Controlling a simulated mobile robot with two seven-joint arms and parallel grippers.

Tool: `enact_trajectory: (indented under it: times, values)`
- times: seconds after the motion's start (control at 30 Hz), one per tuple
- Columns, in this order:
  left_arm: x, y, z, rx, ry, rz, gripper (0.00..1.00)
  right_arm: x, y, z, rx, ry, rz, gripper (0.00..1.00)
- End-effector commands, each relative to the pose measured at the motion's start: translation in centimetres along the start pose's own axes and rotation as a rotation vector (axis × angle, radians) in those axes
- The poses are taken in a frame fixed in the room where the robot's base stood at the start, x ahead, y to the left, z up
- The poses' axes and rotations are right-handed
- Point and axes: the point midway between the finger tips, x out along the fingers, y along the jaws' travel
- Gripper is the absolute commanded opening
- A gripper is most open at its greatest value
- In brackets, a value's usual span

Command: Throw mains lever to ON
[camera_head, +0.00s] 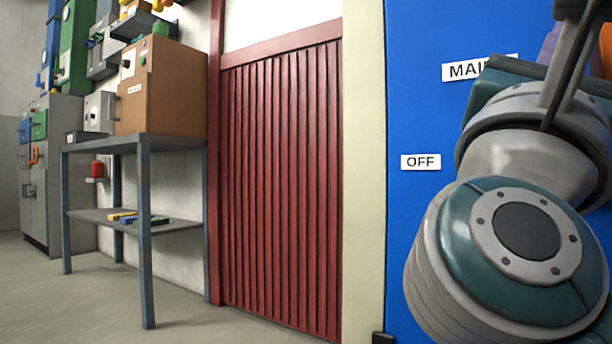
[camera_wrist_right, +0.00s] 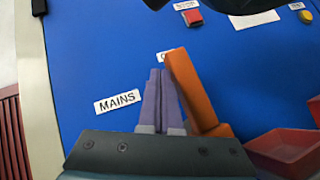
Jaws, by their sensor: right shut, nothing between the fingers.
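The orange lever (camera_wrist_right: 190,90) stands out from a blue panel (camera_wrist_right: 95,55), to the right of the MAINS label (camera_wrist_right: 117,102) in the wrist view. In the head view only a bit of orange (camera_head: 606,48) shows at the right edge, behind my right arm. My right gripper (camera_wrist_right: 161,74) has its purple fingers shut together with nothing between them. They lie close along the lever's left side; I cannot tell whether they touch. A small white label (camera_wrist_right: 161,57) behind the fingertips is mostly covered. An OFF label (camera_head: 421,162) shows in the head view. My left gripper is out of view.
Red trays (camera_wrist_right: 285,150) sit at the lower right of the wrist view, near the lever. A red button (camera_wrist_right: 193,18) is higher on the panel. A red ribbed door (camera_head: 282,190) and a table with a brown box (camera_head: 165,90) stand left of the panel.

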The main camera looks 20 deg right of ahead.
Motion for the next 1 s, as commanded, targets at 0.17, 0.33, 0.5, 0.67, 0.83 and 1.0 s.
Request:
enact_trajectory:
  times: [0.17, 0.33, 0.5, 0.67, 0.83, 1.0]
  values:
    - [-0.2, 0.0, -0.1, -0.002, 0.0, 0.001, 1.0, -2.8, 0.1, -0.1, -0.002, 0.005, 0.003, 0.0]
    - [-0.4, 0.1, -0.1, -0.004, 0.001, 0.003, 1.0, -6.1, 0.1, -0.1, -0.003, 0.005, 0.004, 0.0]
    - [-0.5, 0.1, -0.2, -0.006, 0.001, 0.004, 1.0, -8.6, 0.1, 0.0, -0.001, 0.002, 0.002, 0.0]
    - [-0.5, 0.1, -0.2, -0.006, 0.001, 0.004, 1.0, -9.5, 0.0, 0.0, 0.0, 0.0, 0.0, 0.0]
    - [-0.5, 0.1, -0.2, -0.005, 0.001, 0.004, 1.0, -9.6, 0.0, 0.1, 0.001, -0.001, -0.001, 0.0]
    - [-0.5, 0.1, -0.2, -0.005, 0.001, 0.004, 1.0, -9.5, 0.0, 0.0, 0.001, -0.001, -0.001, 0.0]
